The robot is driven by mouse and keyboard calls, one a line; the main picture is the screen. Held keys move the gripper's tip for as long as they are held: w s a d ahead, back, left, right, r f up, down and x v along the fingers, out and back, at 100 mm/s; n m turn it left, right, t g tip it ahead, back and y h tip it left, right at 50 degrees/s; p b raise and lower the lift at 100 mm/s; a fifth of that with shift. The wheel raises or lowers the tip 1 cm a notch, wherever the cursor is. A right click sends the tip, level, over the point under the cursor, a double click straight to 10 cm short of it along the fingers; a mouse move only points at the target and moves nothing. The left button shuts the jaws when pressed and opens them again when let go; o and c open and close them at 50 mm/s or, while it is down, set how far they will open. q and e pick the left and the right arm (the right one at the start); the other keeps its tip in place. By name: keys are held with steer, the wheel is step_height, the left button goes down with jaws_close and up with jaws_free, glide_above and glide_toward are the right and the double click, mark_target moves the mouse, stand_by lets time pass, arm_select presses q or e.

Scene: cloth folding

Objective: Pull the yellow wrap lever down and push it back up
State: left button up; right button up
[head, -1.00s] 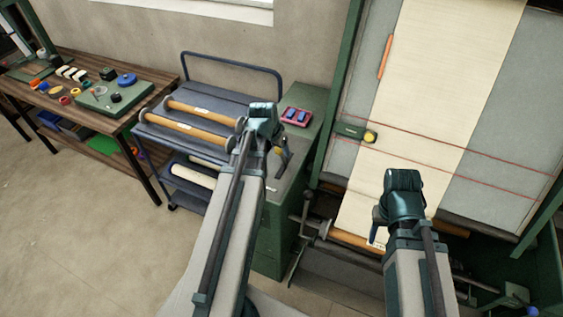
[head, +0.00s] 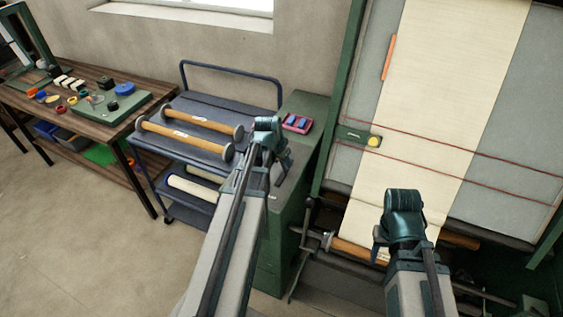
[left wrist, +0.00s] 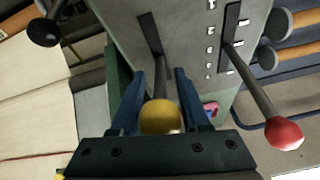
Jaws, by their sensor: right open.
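The yellow ball knob (left wrist: 161,117) of the wrap lever is in the left wrist view. Its grey rod (left wrist: 168,80) runs into a slot in the grey panel. My left gripper (left wrist: 160,75) has its two blue fingers on either side of the knob and rod; whether they press on the knob is unclear. In the head view my left gripper (head: 278,165) is at the green cabinet (head: 308,122), and the knob is hidden there. My right gripper (head: 378,240) is open and empty in front of the cream cloth (head: 420,120).
A red-knobbed lever (left wrist: 284,133) is to the right and a black-knobbed lever (left wrist: 43,32) to the upper left. A blue trolley (head: 195,105) with wooden rollers stands left of the cabinet. A wooden workbench (head: 75,78) is at far left.

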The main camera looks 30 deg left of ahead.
arm_select(q)
jaws_close()
stand_by(1.1)
